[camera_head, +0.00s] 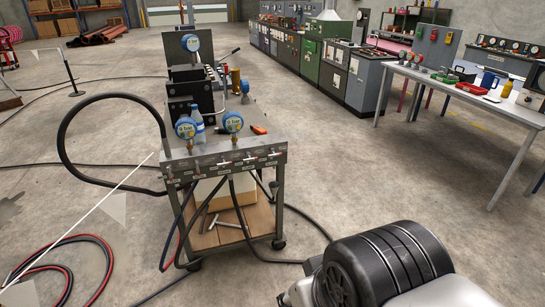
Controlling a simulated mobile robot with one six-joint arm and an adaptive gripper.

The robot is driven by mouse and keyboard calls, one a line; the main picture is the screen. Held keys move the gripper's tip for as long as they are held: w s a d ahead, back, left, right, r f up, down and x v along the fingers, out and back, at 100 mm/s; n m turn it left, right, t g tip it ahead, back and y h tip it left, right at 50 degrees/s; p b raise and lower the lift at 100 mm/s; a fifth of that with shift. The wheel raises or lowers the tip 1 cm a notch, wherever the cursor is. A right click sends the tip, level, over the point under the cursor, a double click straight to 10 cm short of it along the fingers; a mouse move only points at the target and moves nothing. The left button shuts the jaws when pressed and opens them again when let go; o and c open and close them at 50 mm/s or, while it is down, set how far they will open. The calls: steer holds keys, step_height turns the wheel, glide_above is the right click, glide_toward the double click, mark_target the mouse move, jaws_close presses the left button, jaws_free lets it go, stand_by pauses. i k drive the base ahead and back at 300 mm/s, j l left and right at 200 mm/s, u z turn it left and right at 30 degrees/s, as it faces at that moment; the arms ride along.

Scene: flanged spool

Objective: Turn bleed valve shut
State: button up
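A wheeled test cart stands left of centre in the head view. Its grey front panel (226,164) carries a row of several small valves (248,159) with tiny labels. The labels are too small to read, so I cannot tell which one is the bleed valve or how far it is turned. Two round blue-rimmed gauges (233,122) stand above the panel. Dark hoses (233,205) hang from the panel's underside. My gripper is not in view; only part of my arm shows at the lower right, apart from the cart.
A bottle (197,125) and an orange-handled tool (259,130) are on the cart top. A black hose (62,130) loops out left of the cart. Hoses lie on the floor at the lower left. A workbench (466,91) stands at the right. Concrete floor is clear between bench and cart.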

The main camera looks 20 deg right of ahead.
mark_target(274, 154)
steer(key=i+z, duration=0.15)
steer(key=z, duration=0.25)
steer(key=i+j+z, duration=0.15)
steer(key=z, duration=0.25)
steer(key=i+j+z, duration=0.1)
steer(key=i+j, duration=0.5)
steer(key=j, duration=0.15)
steer(key=i+j+z, duration=0.15)
steer(key=i+j, duration=0.45)
steer(key=j, duration=0.15)
steer(key=i+j+z, duration=0.15)
steer(key=j, duration=0.25)
steer(key=i+j, duration=0.35)
steer(key=j+z, duration=0.05)
steer(key=j, duration=0.05)
